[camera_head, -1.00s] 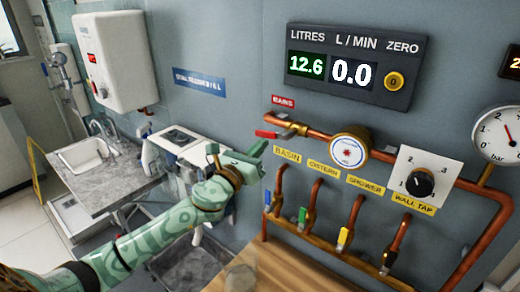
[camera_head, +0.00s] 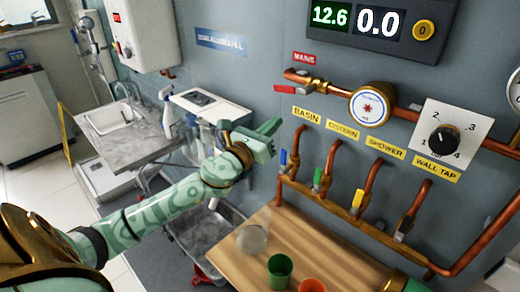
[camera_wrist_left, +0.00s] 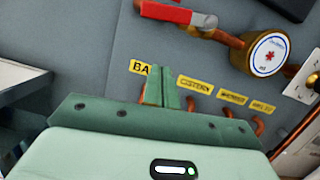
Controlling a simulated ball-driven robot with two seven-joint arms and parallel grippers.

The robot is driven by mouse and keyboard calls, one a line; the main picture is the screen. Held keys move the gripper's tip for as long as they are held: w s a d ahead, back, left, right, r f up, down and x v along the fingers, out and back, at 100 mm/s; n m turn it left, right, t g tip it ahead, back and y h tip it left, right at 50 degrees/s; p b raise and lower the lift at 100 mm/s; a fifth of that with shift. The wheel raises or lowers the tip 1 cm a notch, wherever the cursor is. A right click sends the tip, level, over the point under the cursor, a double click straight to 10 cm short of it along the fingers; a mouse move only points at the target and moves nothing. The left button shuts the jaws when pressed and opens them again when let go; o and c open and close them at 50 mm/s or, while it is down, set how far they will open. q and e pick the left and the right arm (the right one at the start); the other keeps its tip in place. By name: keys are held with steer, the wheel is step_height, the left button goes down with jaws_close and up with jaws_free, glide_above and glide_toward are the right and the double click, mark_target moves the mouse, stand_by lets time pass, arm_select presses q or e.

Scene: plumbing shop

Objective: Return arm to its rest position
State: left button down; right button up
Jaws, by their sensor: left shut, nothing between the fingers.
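My left arm reaches in from the left in the head view. Its green gripper (camera_head: 274,127) is shut with nothing between the fingers. It is in front of the grey wall panel, below and left of the red mains lever (camera_head: 285,89) and left of the basin valve with its blue lever (camera_head: 283,158). In the left wrist view the closed fingers (camera_wrist_left: 161,86) cover part of the BASIN label (camera_wrist_left: 138,67), with the red lever (camera_wrist_left: 178,14) above them. Only a green and gold piece, likely of my right arm, shows at the bottom right edge of the head view; its jaws do not show.
A wooden bench top (camera_head: 325,255) holds a clear cup (camera_head: 252,239), a green cup (camera_head: 280,270) and an orange cup (camera_head: 312,285). Copper pipes with several valves run along the wall. A grey tub (camera_head: 205,228) is below my left forearm; a sink (camera_head: 112,118) is behind it.

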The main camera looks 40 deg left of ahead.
arm_select(q)
steer(key=b+v, duration=0.1)
steer(key=v, duration=0.5)
steer(key=shift+s+a, duration=0.25)
steer(key=shift+a, duration=0.15)
arm_select(e)
steer(key=shift+w+a+f, duration=0.15)
steer(key=shift+a+f, duration=0.3)
steer(key=shift+a, duration=0.15)
